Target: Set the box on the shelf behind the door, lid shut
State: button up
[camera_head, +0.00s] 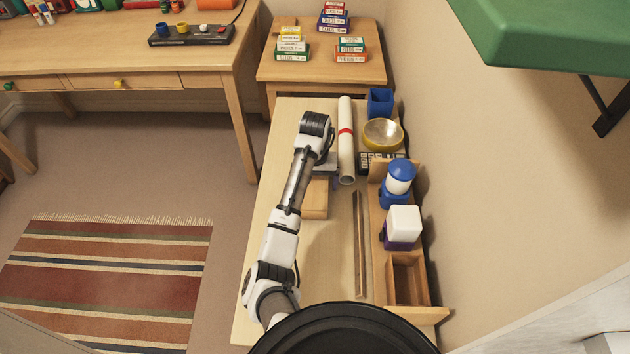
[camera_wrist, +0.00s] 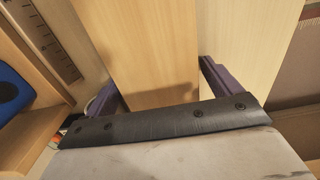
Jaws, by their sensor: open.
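A plain light-wood box (camera_head: 315,203) lies on the wooden worktop, partly hidden under my arm. My gripper (camera_head: 325,168) is over its far end in the head view. In the wrist view a light-wood piece (camera_wrist: 145,50), apparently this box, runs between the two purple fingers of my gripper (camera_wrist: 160,88), which are apart on either side of it. I cannot tell whether either finger touches it. The lid cannot be told apart from the body. I cannot make out a door or a shelf behind one.
A white tube with a red band (camera_head: 346,138) lies close right of my gripper. A wooden rack (camera_head: 377,215) with a blue-lidded jar (camera_head: 399,178) lines the right edge, beside a ruler-like strip (camera_head: 359,245). A yellow bowl (camera_head: 383,134) stands behind. A green slab (camera_head: 560,35) overhangs top right.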

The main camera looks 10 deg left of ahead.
jog(key=shift+r, duration=0.1)
notch_tip(320, 180, up, 12)
jog(key=p, duration=0.5)
jog(key=shift+p, duration=0.3)
jog(key=shift+r, duration=0.1)
